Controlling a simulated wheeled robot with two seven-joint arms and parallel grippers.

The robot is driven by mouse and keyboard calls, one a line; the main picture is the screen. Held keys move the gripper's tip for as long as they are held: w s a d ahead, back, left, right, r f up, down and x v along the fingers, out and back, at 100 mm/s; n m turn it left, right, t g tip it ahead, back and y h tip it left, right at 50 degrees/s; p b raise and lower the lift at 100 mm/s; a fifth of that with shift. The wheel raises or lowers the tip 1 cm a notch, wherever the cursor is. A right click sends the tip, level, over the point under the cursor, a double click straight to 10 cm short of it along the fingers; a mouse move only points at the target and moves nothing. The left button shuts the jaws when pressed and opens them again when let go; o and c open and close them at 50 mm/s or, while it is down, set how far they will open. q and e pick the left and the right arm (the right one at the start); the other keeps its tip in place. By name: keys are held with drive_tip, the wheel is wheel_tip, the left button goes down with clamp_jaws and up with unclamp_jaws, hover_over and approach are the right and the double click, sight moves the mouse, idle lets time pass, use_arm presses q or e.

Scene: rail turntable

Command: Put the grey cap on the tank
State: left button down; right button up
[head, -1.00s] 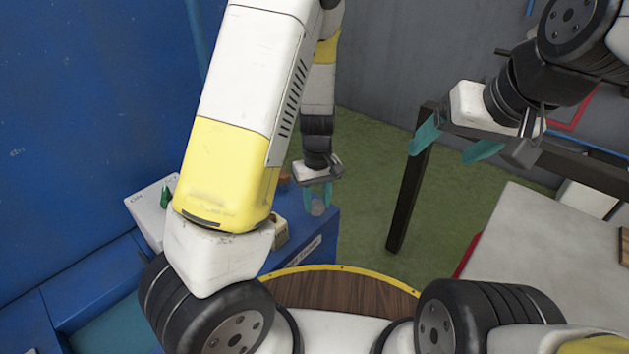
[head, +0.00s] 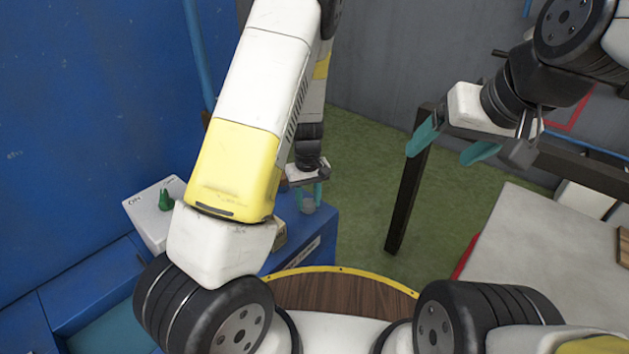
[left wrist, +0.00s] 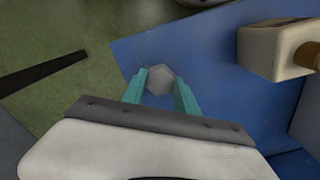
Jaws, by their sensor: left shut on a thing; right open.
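My left gripper (head: 308,195) is shut on the grey cap (head: 308,206), above the right part of the blue bench (head: 325,225). In the left wrist view the grey cap (left wrist: 160,80) is a hexagonal piece between the teal fingertips of the left gripper (left wrist: 159,88). A cream tank (left wrist: 268,52) with an orange-brown neck (left wrist: 307,55) stands on the blue surface in that view, apart from the cap. In the head view the tank (head: 280,236) is mostly hidden behind my left arm. My right gripper (head: 452,148) is open and empty, high at the right.
A white box with a green knob (head: 165,199) stands on the blue bench at left. A dark post (head: 408,190) stands on the green floor. A pale table (head: 545,270) is at right. A wooden disc with a yellow rim (head: 345,290) lies in front.

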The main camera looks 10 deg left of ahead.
sight(309, 203)
use_arm(q)
drive_tip(key=c, duration=0.9)
unclamp_jaws()
wheel_tip(309, 203, up, 11)
drive_tip(key=s+a+r+m+t, duration=0.1)
drive_tip(key=s+r+m+t, duration=0.1)
drive_tip(key=s+r, duration=0.5)
drive_tip(key=s+a+r+m+t+h, duration=0.1)
drive_tip(key=s+r+m+t, duration=0.1)
drive_tip(key=s+r, duration=0.4)
drive_tip(key=s+a+r+m+t+h, duration=0.1)
drive_tip(key=s+r+t, duration=0.1)
drive_tip(key=s+r, duration=0.5)
drive_tip(key=shift+s+a+r+m, duration=0.2)
drive_tip(key=shift+r, duration=0.4)
drive_tip(key=shift+s+a+r+m, duration=0.15)
drive_tip(key=shift+r+m, duration=0.05)
drive_tip(key=shift+r, duration=0.35)
